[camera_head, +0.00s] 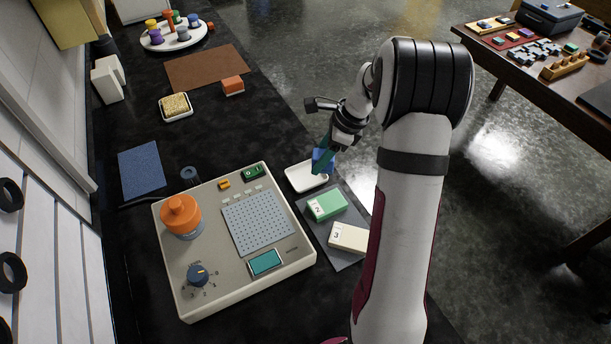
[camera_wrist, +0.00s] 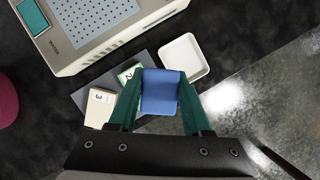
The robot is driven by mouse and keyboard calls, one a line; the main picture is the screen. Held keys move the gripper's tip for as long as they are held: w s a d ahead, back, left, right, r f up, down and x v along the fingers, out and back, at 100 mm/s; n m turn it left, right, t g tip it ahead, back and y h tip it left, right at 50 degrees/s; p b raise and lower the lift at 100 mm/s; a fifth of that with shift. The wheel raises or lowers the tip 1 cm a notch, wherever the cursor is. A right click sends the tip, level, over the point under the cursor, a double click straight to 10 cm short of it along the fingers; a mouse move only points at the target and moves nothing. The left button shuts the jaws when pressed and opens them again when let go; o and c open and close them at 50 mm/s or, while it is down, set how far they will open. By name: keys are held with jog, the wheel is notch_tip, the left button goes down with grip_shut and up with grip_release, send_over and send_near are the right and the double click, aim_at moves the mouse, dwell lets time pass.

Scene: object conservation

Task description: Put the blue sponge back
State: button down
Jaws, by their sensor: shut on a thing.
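My gripper (camera_wrist: 160,100) is shut on the blue sponge (camera_wrist: 160,88), which sits between its two green fingers. In the head view the blue sponge (camera_head: 322,157) is partly hidden by the gripper and shows over the far right part of a small white tray (camera_head: 298,180). The tray is empty where it can be seen. In the wrist view the white tray (camera_wrist: 193,50) lies just to the upper right of the sponge, with nothing in it. The sponge appears held above the surface; its exact height cannot be told.
A grey mat (camera_head: 352,260) beside the tray holds a green box (camera_head: 327,205) and a cream box (camera_head: 348,238). A large beige device (camera_head: 190,290) with an orange knob stands left of them. A sponge-like block in another white dish (camera_head: 175,106) and an orange block (camera_head: 232,86) lie farther back.

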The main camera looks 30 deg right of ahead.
jog(key=s+d+m+t+h, duration=0.2)
jog(key=d+m, duration=0.4)
jog(key=d, duration=0.1)
send_near(300, 172)
jog(key=shift+w+a+f+m+g, duration=0.2)
jog(key=shift+w+f, duration=0.1)
jog(key=shift+w, duration=0.2)
jog(key=shift+w+a+f+m+g, duration=0.1)
jog(key=shift+w+f+m, duration=0.15)
jog(key=shift+w, duration=0.3)
notch_tip(300, 172, down, 4)
jog(key=shift+w+a+f, duration=0.15)
jog(key=shift+w, duration=0.05)
jog(key=shift+f, duration=0.15)
jog(key=c, duration=0.6)
grip_release()
